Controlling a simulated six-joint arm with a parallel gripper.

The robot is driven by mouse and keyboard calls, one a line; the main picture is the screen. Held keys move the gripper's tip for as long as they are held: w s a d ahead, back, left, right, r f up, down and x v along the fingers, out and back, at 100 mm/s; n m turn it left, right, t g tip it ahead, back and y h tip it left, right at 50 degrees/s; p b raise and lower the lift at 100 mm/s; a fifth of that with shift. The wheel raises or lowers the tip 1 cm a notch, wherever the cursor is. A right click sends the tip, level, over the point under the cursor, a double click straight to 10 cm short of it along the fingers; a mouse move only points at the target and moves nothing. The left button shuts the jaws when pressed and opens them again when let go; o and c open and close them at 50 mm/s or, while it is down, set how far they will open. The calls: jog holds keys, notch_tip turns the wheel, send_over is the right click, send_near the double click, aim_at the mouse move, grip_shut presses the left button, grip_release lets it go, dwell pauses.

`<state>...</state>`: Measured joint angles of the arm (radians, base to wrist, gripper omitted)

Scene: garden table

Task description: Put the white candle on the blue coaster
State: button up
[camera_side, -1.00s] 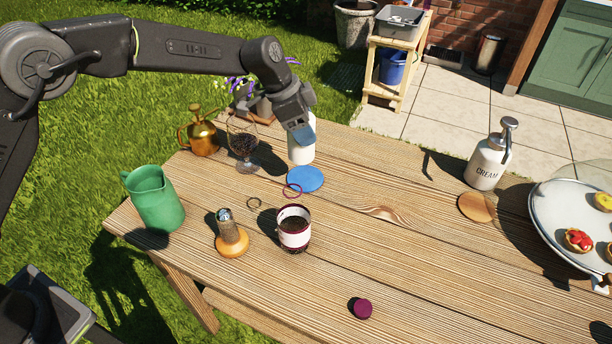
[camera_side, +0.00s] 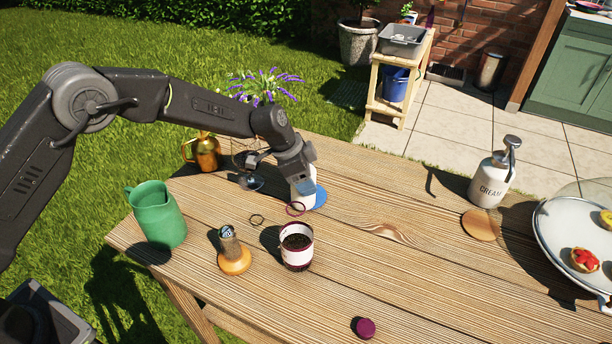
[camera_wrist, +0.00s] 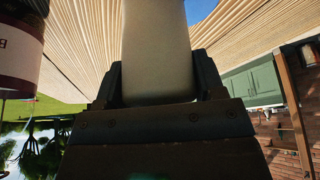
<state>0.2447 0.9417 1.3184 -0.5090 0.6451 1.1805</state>
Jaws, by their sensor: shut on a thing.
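The white candle (camera_side: 308,186) is upright in my gripper (camera_side: 300,172), at the coaster in the side view. The blue coaster (camera_side: 320,197) shows only along the candle's right side; the rest is hidden behind the candle and gripper. I cannot tell whether the candle's base touches the coaster or hangs just above it. In the wrist view the candle (camera_wrist: 157,45) stands between the two fingers of my gripper (camera_wrist: 157,88), which are shut on it. A small blue patch of the coaster (camera_wrist: 194,11) shows beside the candle.
A glass (camera_side: 250,180) and brass can (camera_side: 206,153) stand to the left, with a green jug (camera_side: 157,215) further left. The table right of the coaster is clear.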

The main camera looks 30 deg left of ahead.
jog(key=o, duration=0.6)
jog(key=shift+f, duration=0.15)
jog(key=o, duration=0.5)
jog(key=shift+c, duration=0.2)
jog(key=v, duration=1.2)
jog(key=shift+r, duration=0.3)
